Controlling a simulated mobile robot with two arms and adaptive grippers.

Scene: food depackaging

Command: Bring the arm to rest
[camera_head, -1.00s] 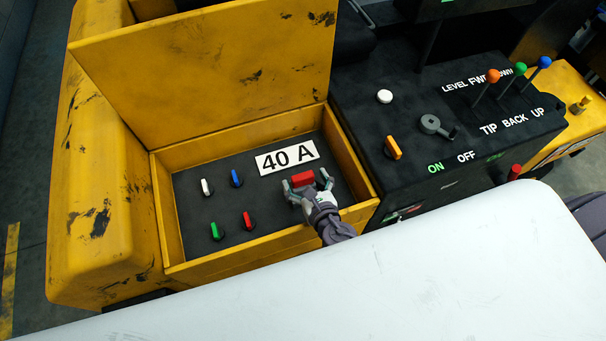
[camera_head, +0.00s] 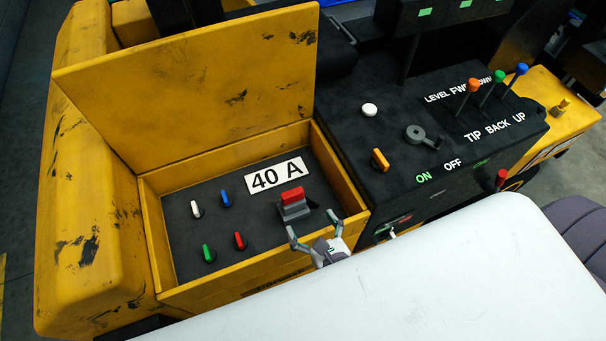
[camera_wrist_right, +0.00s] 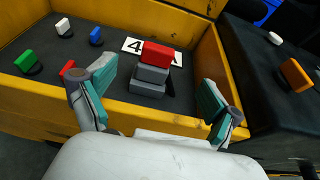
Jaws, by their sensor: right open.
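My right gripper (camera_head: 315,237) is open and empty at the front edge of the yellow box in the head view. In the right wrist view its two fingers (camera_wrist_right: 158,95) are spread wide. Between and beyond them stands a grey block with a red top (camera_wrist_right: 148,60), apart from both fingers. This red-topped block (camera_head: 292,200) stands on the dark panel inside the box, below the "40 A" label (camera_head: 276,175). My left gripper does not show in either view.
The yellow box (camera_head: 160,245) has its lid (camera_head: 190,95) raised. Its panel holds white, blue, green and red knobs. A black console (camera_head: 400,110) with a grey rotary switch (camera_head: 420,137) and coloured levers stands to the right. A white surface (camera_head: 450,270) fills the front.

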